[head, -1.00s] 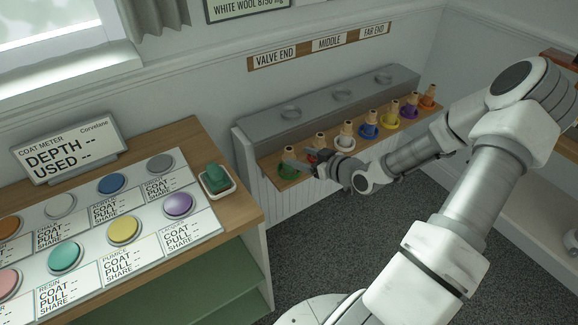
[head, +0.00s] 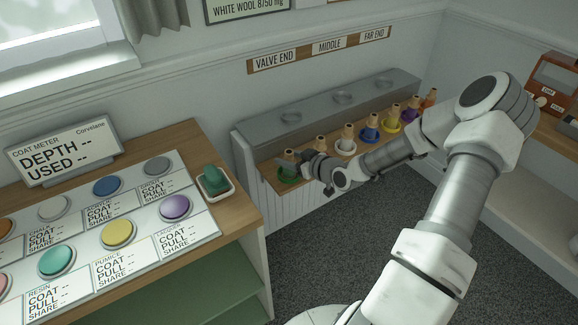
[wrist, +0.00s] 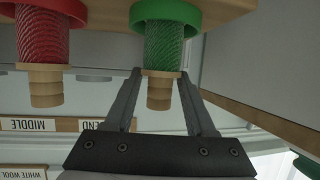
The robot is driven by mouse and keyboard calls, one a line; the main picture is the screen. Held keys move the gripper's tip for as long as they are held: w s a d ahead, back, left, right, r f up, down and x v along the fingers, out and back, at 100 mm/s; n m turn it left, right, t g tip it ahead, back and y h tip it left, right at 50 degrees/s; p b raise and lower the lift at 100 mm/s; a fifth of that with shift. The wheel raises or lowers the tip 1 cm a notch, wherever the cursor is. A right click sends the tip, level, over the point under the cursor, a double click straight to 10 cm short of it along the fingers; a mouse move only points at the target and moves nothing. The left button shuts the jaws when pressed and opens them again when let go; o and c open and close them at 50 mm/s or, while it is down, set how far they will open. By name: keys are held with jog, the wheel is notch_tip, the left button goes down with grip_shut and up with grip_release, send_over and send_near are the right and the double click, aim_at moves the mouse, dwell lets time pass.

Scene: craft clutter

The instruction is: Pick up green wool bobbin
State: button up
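The green wool bobbin (head: 287,174) stands at the near left end of the wooden ledge. My gripper (head: 298,164) is right beside its top, partly covering it. In the wrist view, which looks upside down, the green bobbin (wrist: 165,46) shows its wool, green base and wooden top. My gripper (wrist: 160,78) is open, with one finger on each side of the wooden top. A narrow gap shows on the left of that top. Whether the right finger touches it is hard to tell.
A red bobbin (wrist: 42,38) stands next to the green one. White (head: 346,145), blue (head: 370,132), yellow (head: 391,124) and further bobbins continue along the ledge. A grey box (head: 330,106) rises behind them. A wooden counter (head: 243,205) with coloured buttons is at left.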

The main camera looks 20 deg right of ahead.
grip_shut()
